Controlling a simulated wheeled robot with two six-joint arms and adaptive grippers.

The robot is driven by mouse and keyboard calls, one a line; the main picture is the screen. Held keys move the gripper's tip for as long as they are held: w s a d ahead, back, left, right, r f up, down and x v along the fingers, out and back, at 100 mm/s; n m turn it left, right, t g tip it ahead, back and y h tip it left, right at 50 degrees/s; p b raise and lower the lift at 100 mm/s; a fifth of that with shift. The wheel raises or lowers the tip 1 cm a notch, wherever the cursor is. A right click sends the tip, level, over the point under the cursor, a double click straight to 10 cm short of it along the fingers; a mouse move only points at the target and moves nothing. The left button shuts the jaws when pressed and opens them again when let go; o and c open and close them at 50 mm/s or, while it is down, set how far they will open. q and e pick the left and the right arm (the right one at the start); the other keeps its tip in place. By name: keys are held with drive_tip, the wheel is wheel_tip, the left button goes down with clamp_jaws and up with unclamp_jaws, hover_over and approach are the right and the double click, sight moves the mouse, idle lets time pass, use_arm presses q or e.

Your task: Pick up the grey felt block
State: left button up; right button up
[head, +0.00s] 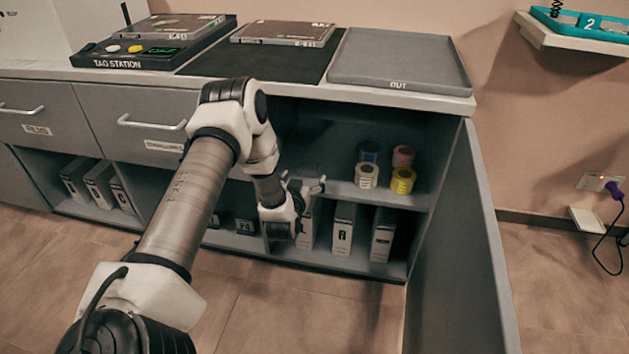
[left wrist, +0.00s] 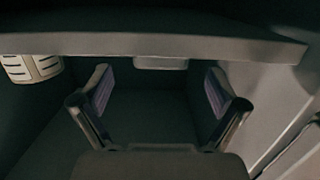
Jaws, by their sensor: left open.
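A pale grey block-like shape (left wrist: 160,62), likely the grey felt block, shows in the left wrist view at the far end of the gap between my fingers. A broad grey edge crosses the view just above it and seems to cover part of it. I cannot make out the block in the head view, where my arm covers part of the cabinet. My left gripper (head: 308,187) is at the open cabinet's shelf, left of the tape rolls. Its two fingers (left wrist: 158,95) are spread apart with nothing between them. My right gripper is not in view.
The shelf (head: 390,195) holds several tape rolls (head: 403,180). Binders (head: 343,228) stand below it. An open door (head: 462,240) bounds the cabinet on the right. On the counter above are the OUT tray (head: 398,62) and the tag station (head: 130,62).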

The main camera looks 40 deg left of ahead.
sight(307, 172)
use_arm(q)
drive_tip(key=b+x, duration=0.1)
drive_tip(key=x, duration=0.1)
drive_tip(key=b+x, duration=0.2)
drive_tip(key=x, duration=0.1)
drive_tip(key=shift+w+a+f, duration=0.15)
drive_tip(key=shift+w+f, duration=0.05)
drive_tip(key=shift+f, duration=0.05)
drive_tip(key=shift+w+r, duration=0.1)
drive_tip(key=shift+w, duration=0.1)
drive_tip(key=shift+r, duration=0.1)
drive_tip(key=shift+c, duration=0.4)
drive_tip(key=c, duration=1.1)
drive_tip(key=shift+c, duration=0.3)
